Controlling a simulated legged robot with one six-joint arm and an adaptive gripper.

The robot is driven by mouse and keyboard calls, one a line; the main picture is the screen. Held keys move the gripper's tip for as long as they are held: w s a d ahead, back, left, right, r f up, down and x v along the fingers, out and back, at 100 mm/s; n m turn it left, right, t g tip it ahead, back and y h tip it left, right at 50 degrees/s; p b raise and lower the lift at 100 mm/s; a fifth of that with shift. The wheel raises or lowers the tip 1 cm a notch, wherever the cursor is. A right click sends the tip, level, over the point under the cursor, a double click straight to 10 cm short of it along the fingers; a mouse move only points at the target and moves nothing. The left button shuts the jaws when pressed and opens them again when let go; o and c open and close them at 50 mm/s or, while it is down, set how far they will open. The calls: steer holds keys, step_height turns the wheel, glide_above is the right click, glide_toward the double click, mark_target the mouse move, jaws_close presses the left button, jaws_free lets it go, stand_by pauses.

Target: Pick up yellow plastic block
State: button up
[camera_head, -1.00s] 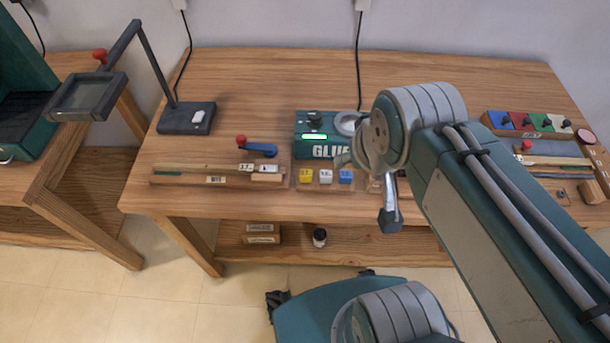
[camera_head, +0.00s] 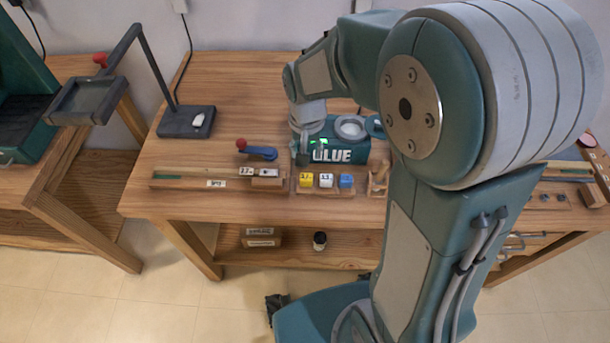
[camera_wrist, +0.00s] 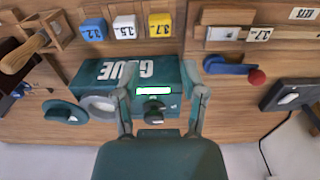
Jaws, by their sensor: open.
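The yellow block (camera_head: 306,180), marked 3.7, sits at the left end of a row with a white block (camera_head: 326,180) and a blue block (camera_head: 346,181) in a low wooden holder. In the wrist view, which is turned around, the yellow block (camera_wrist: 160,25) is at the top, right of the white block. My gripper (camera_wrist: 163,92) is open and empty, its fingers spread over the green GLUE box (camera_wrist: 88,72). In the head view my gripper (camera_head: 303,157) is near the box's left end, above and behind the yellow block, apart from it.
A blue lever with a red knob (camera_head: 258,151) lies left of the box. A dark stand (camera_head: 186,122) is at the back left.

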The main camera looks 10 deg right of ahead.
mark_target(306, 176)
steer(key=f, duration=1.1)
steer(key=shift+w+f, duration=0.1)
steer(key=shift+w, duration=0.15)
steer(key=c, duration=0.5)
